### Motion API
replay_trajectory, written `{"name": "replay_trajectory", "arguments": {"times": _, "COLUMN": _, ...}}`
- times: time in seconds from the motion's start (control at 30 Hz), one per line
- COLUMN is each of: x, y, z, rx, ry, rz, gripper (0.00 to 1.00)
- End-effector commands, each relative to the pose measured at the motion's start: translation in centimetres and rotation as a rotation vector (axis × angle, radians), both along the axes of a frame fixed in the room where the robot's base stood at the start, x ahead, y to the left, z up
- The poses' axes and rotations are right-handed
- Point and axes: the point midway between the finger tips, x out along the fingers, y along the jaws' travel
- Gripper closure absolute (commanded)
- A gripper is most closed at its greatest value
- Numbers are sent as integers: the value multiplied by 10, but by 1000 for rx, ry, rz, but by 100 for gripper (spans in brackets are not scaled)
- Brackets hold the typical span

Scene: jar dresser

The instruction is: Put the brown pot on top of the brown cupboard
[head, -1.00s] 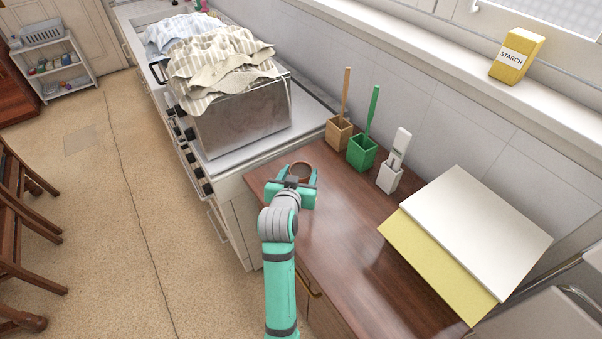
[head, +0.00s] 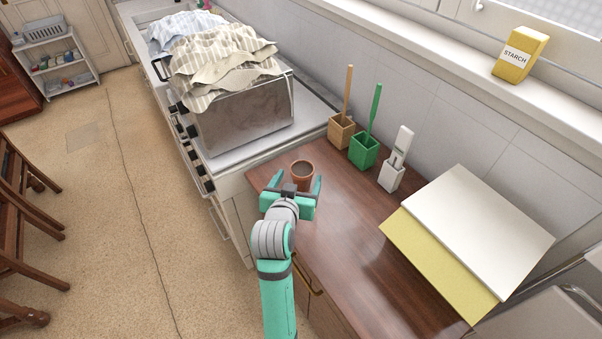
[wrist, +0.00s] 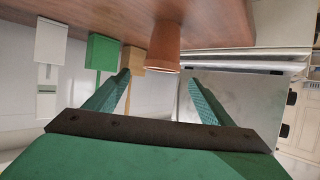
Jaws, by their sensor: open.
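The brown pot (head: 302,174) stands upright on the brown wooden top of the cupboard (head: 340,240), near its far end beside the stove. It looks empty from above. My gripper (head: 298,183) is open and empty, just on the near side of the pot. In the wrist view, which is upside down, the pot (wrist: 162,46) rests on the wood beyond my open fingertips (wrist: 159,77), apart from them.
A wooden holder (head: 341,131), a green holder (head: 363,150) and a white holder (head: 391,176) line the wall behind the pot. White and yellow boards (head: 470,225) lie at right. A metal box (head: 245,115) under cloths stands on the stove. The middle of the top is clear.

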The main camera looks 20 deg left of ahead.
Motion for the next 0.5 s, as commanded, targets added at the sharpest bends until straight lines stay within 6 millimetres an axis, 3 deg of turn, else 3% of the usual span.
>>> {"name": "replay_trajectory", "arguments": {"times": 0.2, "x": -37, "y": -5, "z": 15, "rx": 1, "ry": 0, "rz": 1, "gripper": 24}}
{"name": "replay_trajectory", "arguments": {"times": 0.5, "x": -58, "y": -7, "z": 24, "rx": 1, "ry": 0, "rz": 0, "gripper": 24}}
